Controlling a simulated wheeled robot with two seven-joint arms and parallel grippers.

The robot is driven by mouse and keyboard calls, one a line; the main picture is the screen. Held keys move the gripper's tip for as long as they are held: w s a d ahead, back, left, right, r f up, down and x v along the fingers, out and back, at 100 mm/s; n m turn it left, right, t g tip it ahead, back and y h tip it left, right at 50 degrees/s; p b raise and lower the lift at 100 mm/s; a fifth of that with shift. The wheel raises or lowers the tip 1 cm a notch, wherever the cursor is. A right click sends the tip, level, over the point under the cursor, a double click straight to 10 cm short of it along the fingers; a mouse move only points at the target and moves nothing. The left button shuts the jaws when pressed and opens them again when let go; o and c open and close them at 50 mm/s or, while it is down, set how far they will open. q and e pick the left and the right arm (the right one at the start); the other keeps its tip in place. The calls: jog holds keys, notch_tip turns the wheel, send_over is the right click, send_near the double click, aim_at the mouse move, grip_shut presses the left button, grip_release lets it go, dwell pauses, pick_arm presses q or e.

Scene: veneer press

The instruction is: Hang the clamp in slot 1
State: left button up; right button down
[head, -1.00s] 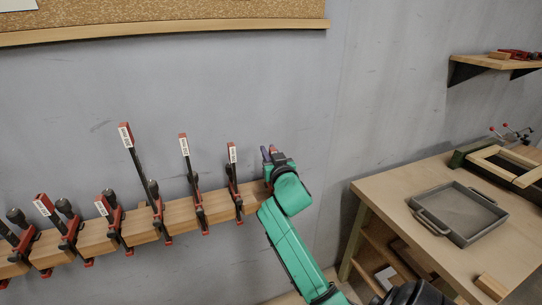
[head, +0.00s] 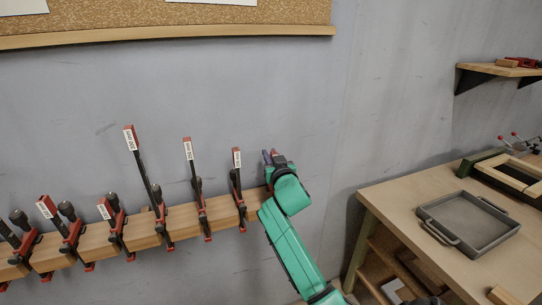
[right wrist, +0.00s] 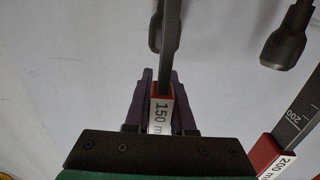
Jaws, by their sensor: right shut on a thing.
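My right gripper (head: 270,157) is at the right end of the wooden rail (head: 183,222), just right of the hanging clamps. In the right wrist view its purple fingers (right wrist: 163,100) are shut on a clamp with a red end and a "150 mm" label (right wrist: 161,108). The clamp's dark bar runs away from the fingers. In the head view my gripper and arm hide most of this clamp, so I cannot tell whether it touches the rail. A "200 mm" clamp (right wrist: 285,140) is beside it in the right wrist view. My left gripper is not in view.
Several clamps hang along the rail, including a tall one (head: 143,170) and a short one (head: 238,185) nearest my gripper. A workbench (head: 400,200) with a grey tray (head: 468,220) stands at the right.

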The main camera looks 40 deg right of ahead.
dwell(0.4)
jog(key=c, duration=0.7)
grip_release()
jog(key=shift+a, duration=0.15)
jog(key=shift+s+f, duration=0.15)
jog(key=shift+s, duration=0.1)
jog(key=b+v, duration=0.1)
jog(key=v, duration=0.3)
jog(key=b+v, duration=0.1)
jog(key=v, duration=0.4)
jog(key=b+v, duration=0.2)
jog(key=v, duration=0.3)
jog(key=shift+a+r, duration=0.15)
jog(key=shift+r, duration=0.15)
